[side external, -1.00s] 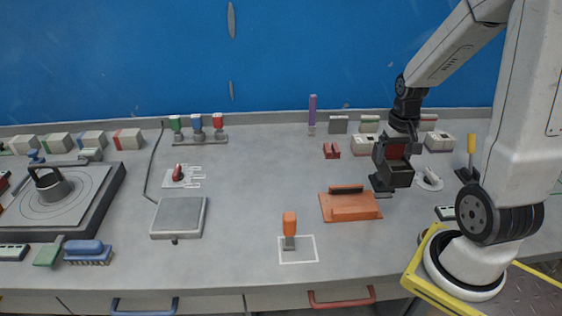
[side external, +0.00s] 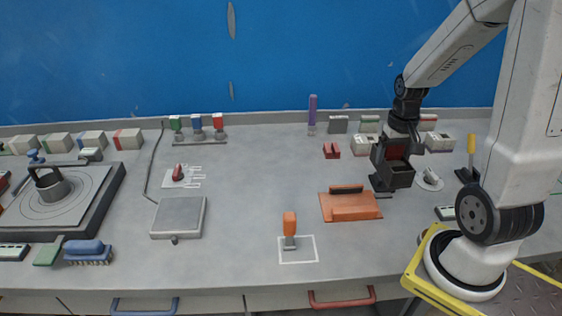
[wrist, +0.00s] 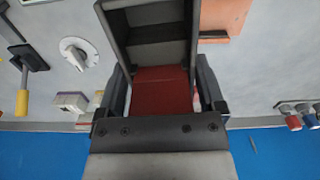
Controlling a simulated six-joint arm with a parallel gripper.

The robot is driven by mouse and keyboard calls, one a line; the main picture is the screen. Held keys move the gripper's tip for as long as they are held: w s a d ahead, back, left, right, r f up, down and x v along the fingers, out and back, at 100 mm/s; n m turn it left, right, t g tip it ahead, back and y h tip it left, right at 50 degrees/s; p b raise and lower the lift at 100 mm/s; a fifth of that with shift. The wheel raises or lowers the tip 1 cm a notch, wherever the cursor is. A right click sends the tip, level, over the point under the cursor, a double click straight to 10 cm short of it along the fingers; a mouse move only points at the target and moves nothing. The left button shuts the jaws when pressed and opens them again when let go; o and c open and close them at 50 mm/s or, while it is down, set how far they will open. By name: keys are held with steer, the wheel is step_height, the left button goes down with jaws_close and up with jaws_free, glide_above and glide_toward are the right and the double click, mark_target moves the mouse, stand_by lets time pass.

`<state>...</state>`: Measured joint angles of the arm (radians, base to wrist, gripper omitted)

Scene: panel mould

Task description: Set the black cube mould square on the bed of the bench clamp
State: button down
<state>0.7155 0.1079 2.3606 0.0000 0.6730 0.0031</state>
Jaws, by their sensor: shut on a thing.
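The black cube mould (side external: 401,178) is in my gripper (side external: 396,152) at the right of the bench, in the side view. In the wrist view the mould (wrist: 150,52) is a dark open box at the top, with a red face (wrist: 160,84) between my two fingers. My gripper (wrist: 165,95) is shut on it. A dark flat piece (side external: 382,191) shows at the mould's lower left; I cannot tell whether they touch. I cannot make out the bench clamp for certain; a small red block with uprights (side external: 331,151) stands left of the mould.
An orange block with a dark bar (side external: 350,206) lies in front and left of the mould. A round white piece with a lever (side external: 430,180) and a yellow-handled tool (side external: 471,146) are to its right. White boxes (side external: 438,143) stand behind.

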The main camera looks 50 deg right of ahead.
steer(key=n, duration=0.1)
steer(key=w+n, duration=0.1)
steer(key=n, duration=0.1)
steer(key=shift+w+a+f+n, duration=0.35)
steer(key=shift+a+f+n, duration=0.05)
steer(key=w+a+f+n, duration=0.3)
steer(key=w+n, duration=0.2)
steer(key=n, duration=0.8)
steer(key=shift+w+a, duration=0.15)
steer(key=shift+a, duration=0.2)
glide_above(350, 204)
steer(key=shift+w+f, duration=0.15)
steer(key=shift+f, duration=2.05)
steer(key=shift+f, duration=1.75)
steer(key=shift+f, duration=0.1)
